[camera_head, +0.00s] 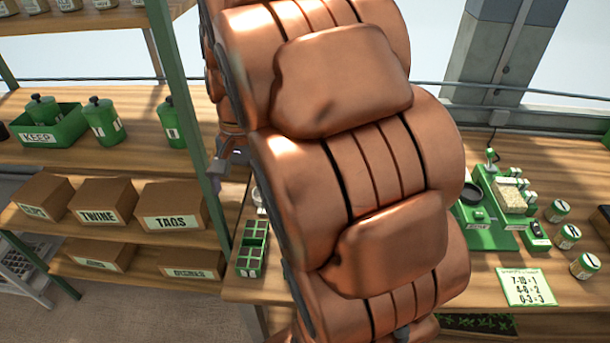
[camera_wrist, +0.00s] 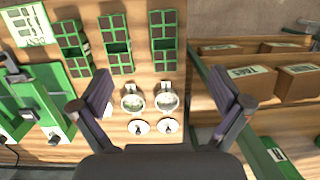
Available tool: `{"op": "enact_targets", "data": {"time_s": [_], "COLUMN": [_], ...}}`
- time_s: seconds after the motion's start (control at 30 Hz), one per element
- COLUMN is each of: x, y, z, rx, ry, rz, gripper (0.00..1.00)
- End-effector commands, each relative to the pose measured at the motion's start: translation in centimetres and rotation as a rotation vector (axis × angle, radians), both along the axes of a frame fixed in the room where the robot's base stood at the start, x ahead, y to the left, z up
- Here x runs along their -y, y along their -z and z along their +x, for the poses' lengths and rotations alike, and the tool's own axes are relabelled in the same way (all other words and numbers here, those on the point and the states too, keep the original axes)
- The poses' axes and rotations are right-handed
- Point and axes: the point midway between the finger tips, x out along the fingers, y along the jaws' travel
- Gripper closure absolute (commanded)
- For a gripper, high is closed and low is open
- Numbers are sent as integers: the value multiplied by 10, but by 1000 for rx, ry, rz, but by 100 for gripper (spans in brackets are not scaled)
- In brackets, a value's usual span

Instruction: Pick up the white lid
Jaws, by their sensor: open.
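Two round white lids lie side by side on the wooden bench in the wrist view, a left one (camera_wrist: 139,127) and a right one (camera_wrist: 167,126), each with a small dark mark in its middle. Just above them in the picture stand two round glass-like containers, one on the left (camera_wrist: 133,99) and one on the right (camera_wrist: 167,99). My gripper (camera_wrist: 161,92) is open and empty above the bench, its fingers spread on either side of the lids and containers. In the head view my arm hides most of this area.
Green seed trays (camera_wrist: 116,42) stand beyond the containers. A green device (camera_wrist: 38,98) and a sign (camera_wrist: 27,26) are at the left. A shelf with cardboard boxes (camera_wrist: 246,80) stands close at the right, its green post (camera_head: 178,110) near my arm.

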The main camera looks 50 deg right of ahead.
Motion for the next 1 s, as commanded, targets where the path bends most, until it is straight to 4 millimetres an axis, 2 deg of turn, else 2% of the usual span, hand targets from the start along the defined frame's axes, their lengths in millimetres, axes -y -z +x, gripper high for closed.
{"op": "enact_targets", "data": {"time_s": [0.03,0.2,0.5,0.7,1.0], "x": [15,60,150,215,305], "y": [10,22,55,83,127], "z": [12,47,90,106,107], "rx": [-2,-4,-10,-15,-24], "ry": [70,290,648,864,1148], "rz": [5,23,67,109,193], "gripper": [0,0,0,0,0]}}
